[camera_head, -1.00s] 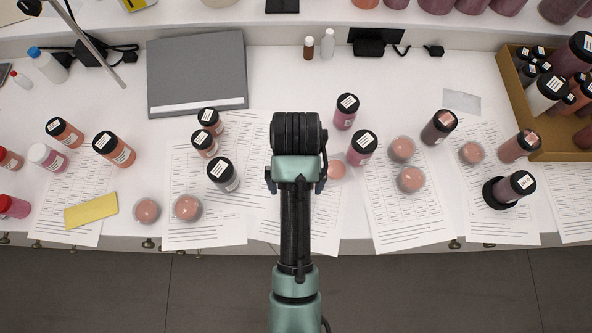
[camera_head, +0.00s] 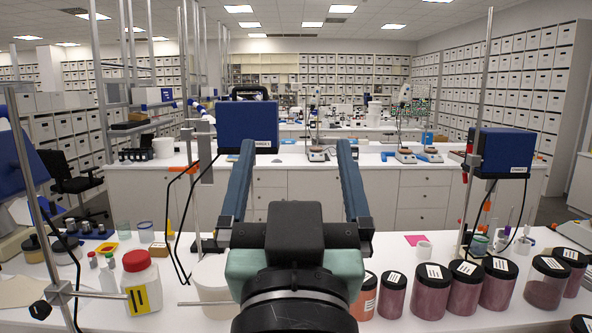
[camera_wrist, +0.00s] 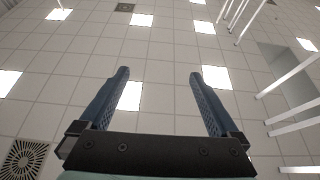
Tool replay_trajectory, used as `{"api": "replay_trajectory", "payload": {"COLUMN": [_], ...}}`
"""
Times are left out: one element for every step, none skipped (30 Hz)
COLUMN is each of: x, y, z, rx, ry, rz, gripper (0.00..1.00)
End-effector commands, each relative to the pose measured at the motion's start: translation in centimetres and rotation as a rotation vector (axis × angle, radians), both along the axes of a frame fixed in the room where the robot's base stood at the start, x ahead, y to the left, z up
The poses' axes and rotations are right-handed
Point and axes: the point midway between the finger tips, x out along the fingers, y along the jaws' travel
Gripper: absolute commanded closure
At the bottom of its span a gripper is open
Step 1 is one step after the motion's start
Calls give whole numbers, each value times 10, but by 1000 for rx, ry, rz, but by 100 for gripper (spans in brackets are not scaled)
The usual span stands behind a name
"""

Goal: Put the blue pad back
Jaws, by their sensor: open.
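My gripper (camera_head: 296,147) is open and empty, its two blue fingers spread wide and pointing away from me above the near bench. I cannot make out a blue pad in either current view. My arm hides the middle of the near bench.
Several black-lidded pigment jars (camera_head: 433,290) line the right front. A red-lidded white bottle (camera_head: 141,282) and a white tub (camera_head: 212,286) stand left. Metal stands (camera_head: 483,100) rise at both sides. A white bench (camera_head: 430,190) lies beyond.

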Motion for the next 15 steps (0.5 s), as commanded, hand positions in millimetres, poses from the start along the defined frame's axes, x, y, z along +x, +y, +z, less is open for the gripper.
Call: {"api": "replay_trajectory", "payload": {"x": [-21,-32,-46,-54,-62,-69,-73,-76,-79,-79,-80,-79,-79,-79,-79], "y": [0,0,0,0,0,0,0,0,0,0,0,0,0,0,0], "z": [29,42,57,66,72,79,83,86,88,88,88,88,88,88,88], "rx": [-2,-3,-3,-5,-5,-6,-6,-7,-7,-7,-7,-7,-7,-7,-7], "ry": [-105,-159,-220,-257,-287,-319,-336,-348,-358,-361,-362,-361,-360,-359,-359], "rz": [-1,-2,-2,-3,-3,-3,-3,-3,-3,-3,-3,-3,-3,-3,-3], "gripper": [3,3,3,3,3,3,3,3,3,3,3,3,3,3,3]}}
